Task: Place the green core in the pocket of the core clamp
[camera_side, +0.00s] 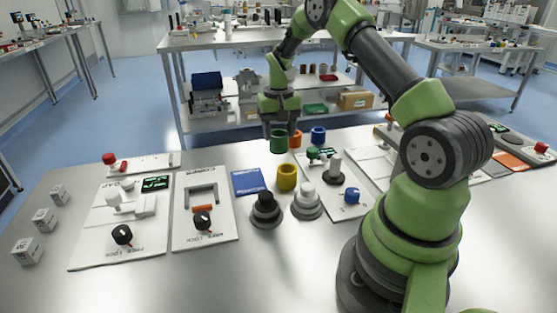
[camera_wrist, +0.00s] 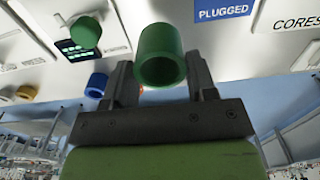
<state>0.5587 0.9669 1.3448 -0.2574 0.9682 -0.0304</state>
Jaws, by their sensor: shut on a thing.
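My gripper (camera_side: 279,121) is shut on the green core (camera_side: 278,142), a hollow cylinder held above the table's far part. In the wrist view the green core (camera_wrist: 162,55) sits between the two fingers, its open end facing the camera. A white panel (camera_side: 221,232) left of it in the side view carries a grey U-shaped frame (camera_side: 202,190) and a black knob with an orange mark. Its upside-down label seems to read "CORES" and also shows in the wrist view (camera_wrist: 297,22). I cannot tell for certain which fixture is the core clamp.
Orange (camera_side: 295,139), blue (camera_side: 318,135) and yellow (camera_side: 287,178) cores stand nearby. A blue "PLUGGED" mat (camera_side: 248,182), a black post (camera_side: 265,211) and a white post (camera_side: 306,203) are between the panels. Another white panel (camera_side: 92,240) has a display and knob. The front of the table is clear.

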